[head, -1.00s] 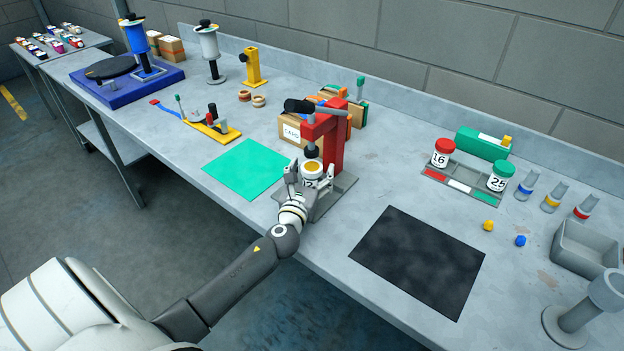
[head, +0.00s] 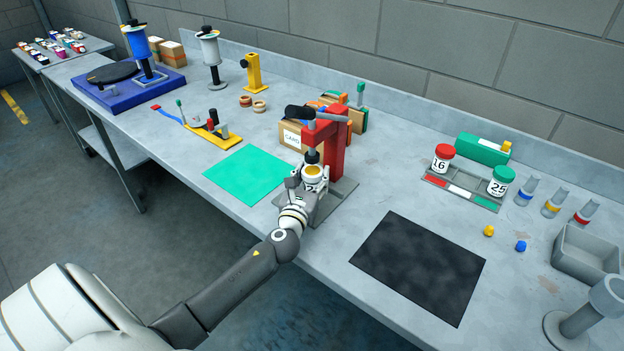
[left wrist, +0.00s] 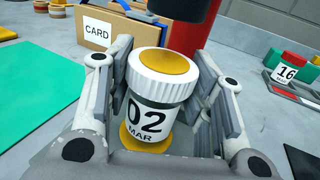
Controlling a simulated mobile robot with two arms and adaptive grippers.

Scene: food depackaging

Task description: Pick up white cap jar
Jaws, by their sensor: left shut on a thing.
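The white cap jar (head: 314,174) stands at the red press (head: 332,140) on the grey bench. In the left wrist view the jar (left wrist: 152,112) has a ribbed white cap with a yellow disc on top and a label reading 02 MAR. It leans slightly in that picture. My left gripper (head: 304,188) is around the jar, with a finger on each side, shut on it. The left gripper (left wrist: 160,105) also fills the left wrist view. The jar's far side is hidden. My right gripper is not in view.
The press stands directly behind and above the jar. A cardboard box (head: 293,137) marked CARD is behind left. A green mat (head: 246,175) lies left and a black mat (head: 418,266) right. Red (head: 442,158) and green (head: 500,181) capped jars stand on a rack further right.

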